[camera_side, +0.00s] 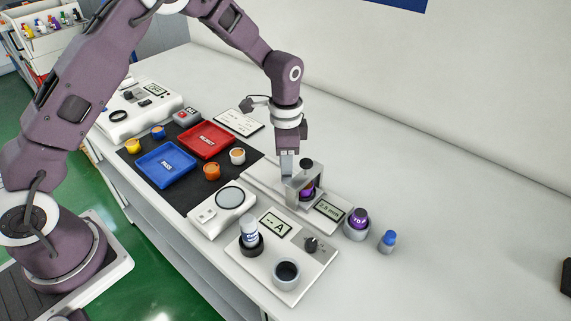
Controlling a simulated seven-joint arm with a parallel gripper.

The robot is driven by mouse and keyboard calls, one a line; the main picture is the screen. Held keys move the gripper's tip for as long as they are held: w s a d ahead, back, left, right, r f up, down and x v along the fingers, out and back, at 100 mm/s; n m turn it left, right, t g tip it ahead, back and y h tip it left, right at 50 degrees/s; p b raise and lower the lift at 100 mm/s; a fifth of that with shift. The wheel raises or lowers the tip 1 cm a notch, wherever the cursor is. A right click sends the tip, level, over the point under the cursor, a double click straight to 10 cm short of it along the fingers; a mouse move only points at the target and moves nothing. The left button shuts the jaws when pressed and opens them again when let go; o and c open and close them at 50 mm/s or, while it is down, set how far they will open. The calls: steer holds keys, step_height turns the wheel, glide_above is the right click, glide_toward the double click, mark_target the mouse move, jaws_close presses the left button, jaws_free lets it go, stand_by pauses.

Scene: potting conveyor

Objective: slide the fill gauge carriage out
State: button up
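The fill gauge stands right of the picture's middle, with a grey bridge frame (296,192), a black knob on top (306,164) and a display (329,210) that seems to read 2.5 mm. A small pot with purple and orange on it (309,190) sits under the bridge. A pale flat base (262,178) runs out from the gauge to the upper left; I cannot make out where the carriage ends. My gripper (287,176) points down just left of the knob, close against the bridge's near side. Its fingertips are small and overlap the gauge, so their opening is unclear.
A blue tray (166,184), a red tray (183,145) and several small pots lie on a black mat. A purple-topped pot (358,218) and blue-capped vial (388,240) stand right.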

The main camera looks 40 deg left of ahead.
jaws_close()
stand_by(1.4)
